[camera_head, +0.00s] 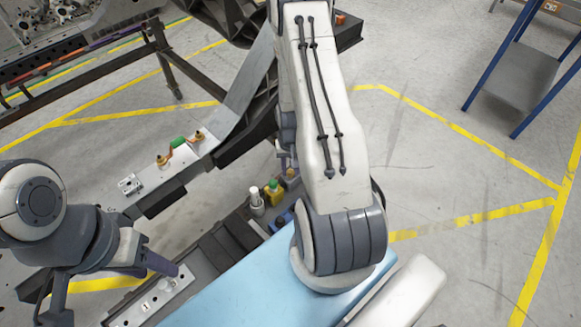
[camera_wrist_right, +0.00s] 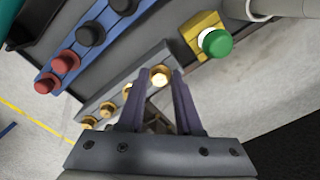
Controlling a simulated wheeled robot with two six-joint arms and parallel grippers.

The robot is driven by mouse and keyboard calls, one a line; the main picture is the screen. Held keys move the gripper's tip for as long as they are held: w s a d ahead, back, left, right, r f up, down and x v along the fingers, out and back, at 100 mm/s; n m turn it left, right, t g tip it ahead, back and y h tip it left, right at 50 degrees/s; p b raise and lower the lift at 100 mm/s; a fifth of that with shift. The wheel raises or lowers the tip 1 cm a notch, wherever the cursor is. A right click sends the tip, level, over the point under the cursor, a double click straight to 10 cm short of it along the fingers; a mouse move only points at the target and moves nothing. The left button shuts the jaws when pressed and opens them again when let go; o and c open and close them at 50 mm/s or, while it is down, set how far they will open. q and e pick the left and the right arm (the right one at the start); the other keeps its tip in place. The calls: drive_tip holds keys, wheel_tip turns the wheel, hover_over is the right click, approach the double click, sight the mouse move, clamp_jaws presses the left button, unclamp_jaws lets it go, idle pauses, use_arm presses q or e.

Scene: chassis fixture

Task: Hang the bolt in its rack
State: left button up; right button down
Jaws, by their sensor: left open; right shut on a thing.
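In the right wrist view, my right gripper (camera_wrist_right: 160,76) has its two purple fingers on either side of a gold bolt (camera_wrist_right: 160,75). The bolt's round head shows between the fingertips, and its shank is hidden. The bolt lies in line with several other gold bolts (camera_wrist_right: 107,108) along a grey rack (camera_wrist_right: 140,68). I cannot tell whether the held bolt is seated in the rack or just above it. In the head view, my right arm mostly hides that gripper. My left gripper (camera_head: 163,268) is open and empty above a light plate at the lower left.
A blue rack (camera_wrist_right: 78,52) with red and black knobs stands beside the grey rack. A yellow block (camera_wrist_right: 201,33) carries a green-topped piece (camera_wrist_right: 217,42). In the head view, a white cylinder (camera_head: 256,200) stands nearby, and a long metal beam (camera_head: 222,138) runs behind.

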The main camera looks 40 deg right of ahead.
drive_tip(key=shift+f, duration=0.25)
drive_tip(key=c, duration=0.5)
unclamp_jaws()
wheel_tip(320, 180, up, 9)
drive_tip(key=p, duration=0.7)
